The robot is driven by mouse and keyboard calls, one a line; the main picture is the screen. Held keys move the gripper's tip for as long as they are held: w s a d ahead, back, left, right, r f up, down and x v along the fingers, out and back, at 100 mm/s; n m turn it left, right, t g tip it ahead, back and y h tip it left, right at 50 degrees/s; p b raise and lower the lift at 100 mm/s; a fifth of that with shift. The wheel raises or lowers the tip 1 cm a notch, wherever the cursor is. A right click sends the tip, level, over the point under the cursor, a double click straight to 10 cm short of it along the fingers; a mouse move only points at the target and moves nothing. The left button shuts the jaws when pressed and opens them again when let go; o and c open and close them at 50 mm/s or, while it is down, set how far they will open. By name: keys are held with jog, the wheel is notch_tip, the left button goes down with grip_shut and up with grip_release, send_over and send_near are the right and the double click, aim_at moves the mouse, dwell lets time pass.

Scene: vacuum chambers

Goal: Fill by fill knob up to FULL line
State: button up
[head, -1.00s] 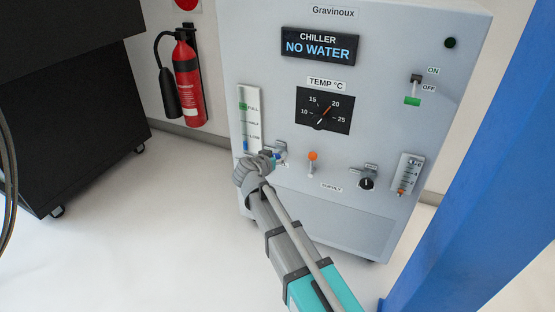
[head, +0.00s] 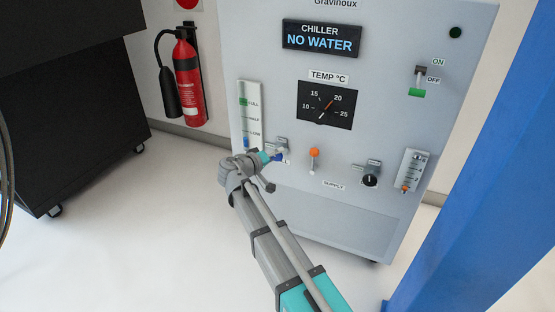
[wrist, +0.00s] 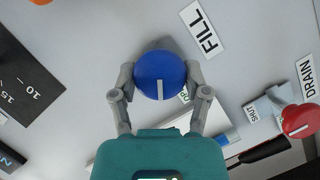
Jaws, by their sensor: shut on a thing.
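The blue fill knob (wrist: 160,72) sits under the FILL label (wrist: 203,30) in the wrist view, its white mark pointing toward my gripper's palm. My gripper (wrist: 160,80) is shut on it, one finger on each side. In the head view my gripper (head: 276,156) reaches the lower left of the chiller panel (head: 400,110) and mostly hides the knob. The level gauge (head: 250,108) above it has FULL, HALF and LOW marks. Its blue water (head: 246,142) shows only near the bottom, about at or below LOW. The chiller display (head: 320,38) reads NO WATER.
A red drain knob (wrist: 299,121) is close to the right of the fill knob in the wrist view. An orange-topped supply part (head: 314,153) and a black knob (head: 370,180) stick out farther right. A blue post (head: 480,150) stands at the right.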

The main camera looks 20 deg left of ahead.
jog(key=n+b, duration=0.1)
jog(key=n+h+b, duration=0.1)
jog(key=shift+f+n+t, duration=0.25)
jog(key=shift+n+t, duration=0.05)
jog(key=shift+n, duration=0.1)
jog(key=shift+r+n+t+h+b, duration=0.1)
jog(key=shift+n+t+h+b, duration=0.45)
jog(key=shift+n, duration=0.55)
jog(key=o, duration=1.1)
jog(key=shift+o, duration=0.2)
jog(key=shift+a, duration=0.1)
jog(key=v, duration=1.2)
